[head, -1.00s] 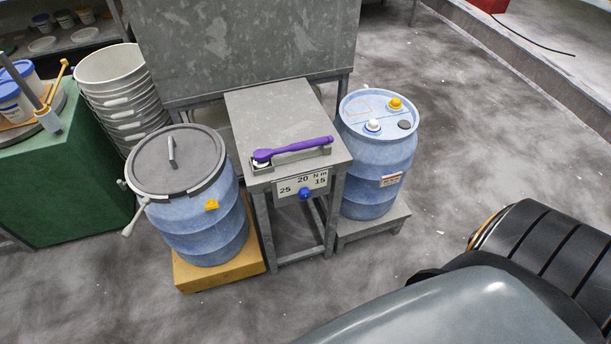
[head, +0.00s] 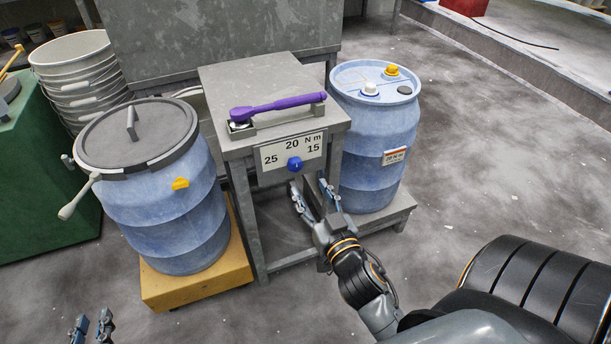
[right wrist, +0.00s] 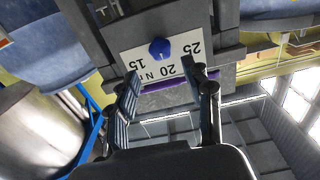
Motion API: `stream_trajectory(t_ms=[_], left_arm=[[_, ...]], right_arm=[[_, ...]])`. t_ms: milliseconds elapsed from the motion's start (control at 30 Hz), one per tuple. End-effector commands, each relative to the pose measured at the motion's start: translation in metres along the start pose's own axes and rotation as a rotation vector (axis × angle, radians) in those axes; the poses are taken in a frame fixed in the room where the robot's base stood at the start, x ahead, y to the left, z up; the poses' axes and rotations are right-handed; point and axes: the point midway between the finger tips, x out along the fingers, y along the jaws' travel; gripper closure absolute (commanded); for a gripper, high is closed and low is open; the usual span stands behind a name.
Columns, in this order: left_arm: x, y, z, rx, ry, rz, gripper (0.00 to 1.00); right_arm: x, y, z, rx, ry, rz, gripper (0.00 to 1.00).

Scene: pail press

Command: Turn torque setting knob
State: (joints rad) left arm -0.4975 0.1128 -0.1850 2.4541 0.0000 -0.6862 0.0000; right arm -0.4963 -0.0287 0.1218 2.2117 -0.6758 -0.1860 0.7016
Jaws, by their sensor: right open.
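The torque setting knob (head: 294,164) is small, round and blue. It sits on a white plate (head: 270,156) marked 25, 20 N m and 15, on the front of a grey metal stand. My right gripper (head: 316,192) is open and empty, below and a little right of the knob. In the right wrist view the knob (right wrist: 160,47) shows upside down, ahead of the fingertips (right wrist: 160,75) and apart from them. My left gripper (head: 92,326) is at the lower left edge, far from the knob; its two fingers are apart and nothing shows between them.
A purple torque wrench (head: 278,106) lies on the stand top (head: 240,77). A lidded blue drum (head: 165,215) stands left on a yellow block (head: 200,283). A blue drum with caps (head: 372,140) stands right on a low grey platform (head: 385,219). Floor in front is clear.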

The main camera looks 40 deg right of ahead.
Motion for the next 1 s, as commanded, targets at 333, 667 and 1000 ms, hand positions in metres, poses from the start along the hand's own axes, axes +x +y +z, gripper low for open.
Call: stream_trajectory(t_ms=[333, 667, 1000], left_arm=[[-0.002, -0.001, 0.008, 0.0, -0.045, -0.003, 0.75], [0.001, 0.0, -0.007, 0.001, 0.032, 0.0, 0.75], [0.001, 0.0, -0.006, 0.0, 0.028, 0.001, 0.75]], right_arm=[[0.05, 0.0, -0.001, -0.004, 0.0, -0.001, 0.49], [0.082, -0.001, 0.001, -0.002, -0.003, -0.001, 0.61], [0.081, -0.001, 0.0, 0.153, -0.002, 0.003, 0.8]])
